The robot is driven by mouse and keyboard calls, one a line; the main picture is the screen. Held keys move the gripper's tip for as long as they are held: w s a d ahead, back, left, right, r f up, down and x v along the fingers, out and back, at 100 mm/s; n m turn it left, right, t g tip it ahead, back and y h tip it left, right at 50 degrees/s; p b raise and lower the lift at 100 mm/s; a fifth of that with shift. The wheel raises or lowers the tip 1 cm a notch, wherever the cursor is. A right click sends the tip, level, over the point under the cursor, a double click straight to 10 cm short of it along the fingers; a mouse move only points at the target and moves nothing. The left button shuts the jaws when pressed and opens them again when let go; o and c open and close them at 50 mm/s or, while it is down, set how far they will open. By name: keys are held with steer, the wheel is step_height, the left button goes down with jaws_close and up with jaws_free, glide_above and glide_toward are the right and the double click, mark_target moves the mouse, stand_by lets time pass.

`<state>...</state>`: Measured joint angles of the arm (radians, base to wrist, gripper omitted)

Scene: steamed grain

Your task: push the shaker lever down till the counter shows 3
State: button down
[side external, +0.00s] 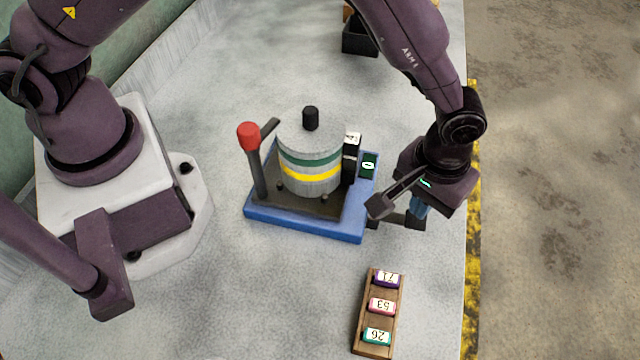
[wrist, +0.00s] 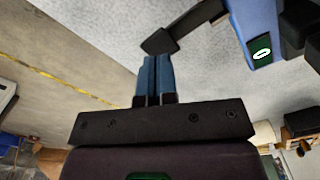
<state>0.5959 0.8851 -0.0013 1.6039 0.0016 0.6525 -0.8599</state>
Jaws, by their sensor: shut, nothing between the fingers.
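The shaker has a blue base (side external: 305,226) and a grey drum (side external: 310,155) with green and yellow bands. Its small green counter (side external: 369,165) shows 0; it also shows in the wrist view (wrist: 262,54). A dark lever with a blocky end (side external: 415,221) sticks out from the base's right side; that end shows in the wrist view (wrist: 159,42). My gripper (side external: 418,209) is shut and empty, its blue fingers pointing down at the lever end. In the wrist view the fingertips (wrist: 154,60) lie right by that end; I cannot tell whether they touch.
A red-knobbed post (side external: 248,136) stands at the base's left corner. A wooden rack (side external: 368,317) with three labelled coloured pieces lies in front. A black bin (side external: 359,40) is at the back. The table's right edge is close beside my gripper.

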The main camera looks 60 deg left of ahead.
steer(key=shift+f, duration=1.85)
steer(key=shift+r, duration=3.1)
steer(key=shift+f, duration=1.25)
steer(key=shift+f, duration=1.8)
steer(key=shift+r, duration=3.05)
